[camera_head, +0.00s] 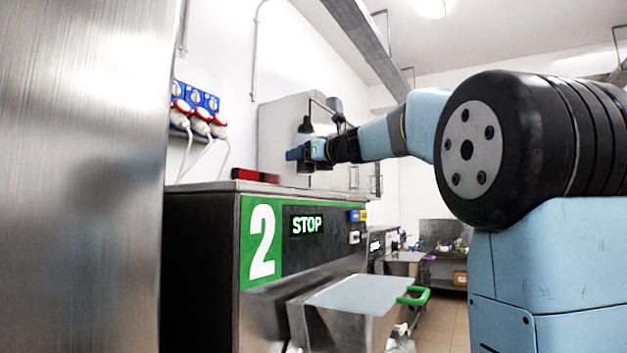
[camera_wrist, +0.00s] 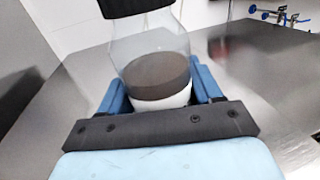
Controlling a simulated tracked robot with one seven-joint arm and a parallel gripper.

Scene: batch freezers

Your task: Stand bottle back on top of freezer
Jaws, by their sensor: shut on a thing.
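A clear bottle (camera_wrist: 150,50) with a black cap (camera_wrist: 130,5), dark brown contents and a white lower part fills the middle of the wrist view. My gripper (camera_wrist: 160,88) has one blue finger on each side of it and is shut on it. In the head view my gripper (camera_head: 298,154) is level above the freezer, and the bottle's dark cap (camera_head: 306,125) shows above the fingers. The bottle looks roughly upright. The freezer (camera_head: 200,235) has a green panel marked 2 and a STOP display. Whether the bottle's base touches the metal top (camera_wrist: 280,95) is hidden.
A red and black block (camera_head: 255,175) sits on the freezer top, left of my gripper. A steel cabinet (camera_head: 275,125) stands behind. Blue sockets with red plugs (camera_head: 200,118) are on the wall. A lidded basin with a green handle (camera_head: 412,296) juts out in front.

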